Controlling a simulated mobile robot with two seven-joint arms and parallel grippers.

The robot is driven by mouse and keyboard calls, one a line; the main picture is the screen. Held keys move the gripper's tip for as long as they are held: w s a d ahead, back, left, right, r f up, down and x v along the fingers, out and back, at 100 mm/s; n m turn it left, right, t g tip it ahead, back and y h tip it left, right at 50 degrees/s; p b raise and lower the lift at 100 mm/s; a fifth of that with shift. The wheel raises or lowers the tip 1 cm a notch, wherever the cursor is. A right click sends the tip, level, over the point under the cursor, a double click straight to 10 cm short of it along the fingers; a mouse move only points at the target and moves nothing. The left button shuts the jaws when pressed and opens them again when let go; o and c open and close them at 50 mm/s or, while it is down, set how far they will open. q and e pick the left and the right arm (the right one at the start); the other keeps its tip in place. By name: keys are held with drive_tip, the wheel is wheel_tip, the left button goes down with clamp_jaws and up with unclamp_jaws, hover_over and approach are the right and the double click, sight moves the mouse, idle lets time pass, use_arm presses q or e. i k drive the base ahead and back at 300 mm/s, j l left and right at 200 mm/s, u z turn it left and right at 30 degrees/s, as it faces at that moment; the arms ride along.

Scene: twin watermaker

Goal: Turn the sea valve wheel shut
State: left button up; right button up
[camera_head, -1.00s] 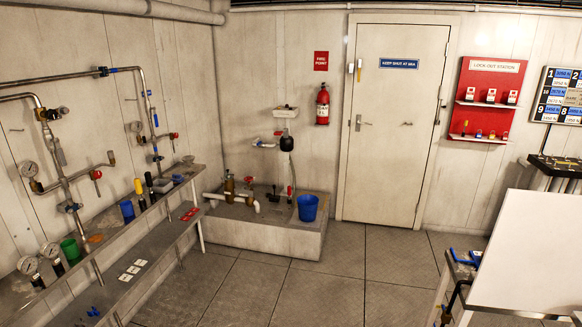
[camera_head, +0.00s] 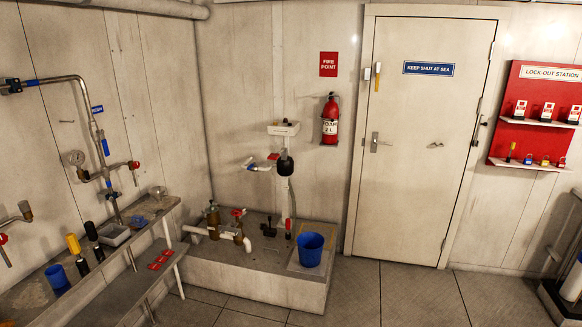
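A brass valve (camera_head: 213,218) stands on the low concrete plinth (camera_head: 262,292) ahead, joined to pale pipe. A small red handle or wheel (camera_head: 238,212) sits on the fitting beside it. It looks like the sea valve wheel, but it is too small to tell its setting. A red-handled fitting (camera_head: 273,157) is also on the wall pipe above. Neither of my grippers shows in the view.
A blue bucket (camera_head: 312,249) stands on the plinth's right part. A bench (camera_head: 35,292) with cups and bottles runs along the left wall, with a lower shelf holding red tags (camera_head: 160,262). Open floor (camera_head: 400,295) lies before the closed door (camera_head: 412,140).

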sight(238, 213)
drive_tip(key=i+u, duration=0.2)
drive_tip(key=i, duration=0.3)
drive_tip(key=i+l+u, duration=0.15)
drive_tip(key=i, duration=0.35)
drive_tip(key=i+l+u, duration=0.2)
drive_tip(key=i, duration=0.3)
drive_tip(key=i+l+u, duration=0.65)
drive_tip(key=i, duration=0.15)
